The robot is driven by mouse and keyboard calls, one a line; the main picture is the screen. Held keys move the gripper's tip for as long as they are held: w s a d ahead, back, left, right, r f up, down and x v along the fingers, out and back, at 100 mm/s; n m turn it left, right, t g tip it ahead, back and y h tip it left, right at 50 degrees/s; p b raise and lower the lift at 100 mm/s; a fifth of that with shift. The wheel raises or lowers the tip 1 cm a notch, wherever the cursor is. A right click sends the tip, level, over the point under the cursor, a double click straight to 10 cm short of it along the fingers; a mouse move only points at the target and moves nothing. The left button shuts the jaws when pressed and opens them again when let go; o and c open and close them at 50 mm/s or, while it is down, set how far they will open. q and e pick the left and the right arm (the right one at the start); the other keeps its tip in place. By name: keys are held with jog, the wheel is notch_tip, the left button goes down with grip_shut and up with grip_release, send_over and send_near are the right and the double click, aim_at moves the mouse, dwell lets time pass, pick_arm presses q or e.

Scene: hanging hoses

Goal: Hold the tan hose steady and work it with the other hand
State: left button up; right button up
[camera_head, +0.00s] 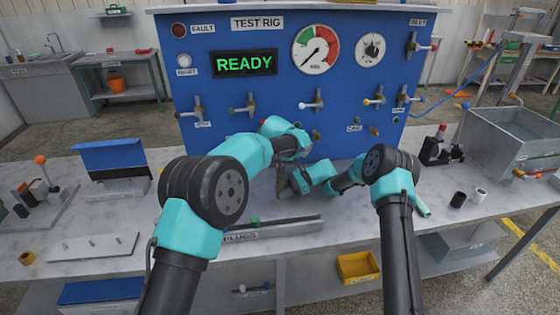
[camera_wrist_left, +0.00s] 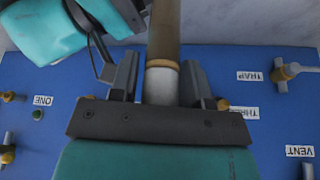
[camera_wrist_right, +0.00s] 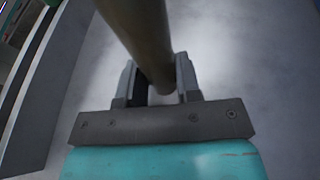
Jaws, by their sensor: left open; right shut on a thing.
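The tan hose (camera_wrist_left: 165,25) hangs in front of the blue panel. In the left wrist view it runs down between the fingers, with a tan band and a pale fitting (camera_wrist_left: 160,84) at its end. My left gripper (camera_wrist_left: 157,64) is open around the fitting, with gaps on both sides. My right gripper (camera_wrist_right: 156,70) is shut on the tan hose (camera_wrist_right: 140,30), which crosses between its fingers in the right wrist view. In the head view my right gripper (camera_head: 285,186) is low in front of the panel, below the left one, and the hose is mostly hidden by my arms.
The blue test rig panel (camera_head: 250,95) carries valves, gauges and a READY display (camera_head: 244,63). A grey plugs rail (camera_head: 255,230) lies on the bench (camera_head: 330,225) in front. A metal basin (camera_head: 505,140) stands at right.

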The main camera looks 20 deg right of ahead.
pick_arm(q)
jog(key=c, duration=0.6)
jog(key=o, duration=0.6)
jog(key=shift+r, duration=0.15)
jog(key=v, duration=1.1)
jog(key=shift+r, duration=0.35)
jog(key=shift+s, duration=0.1)
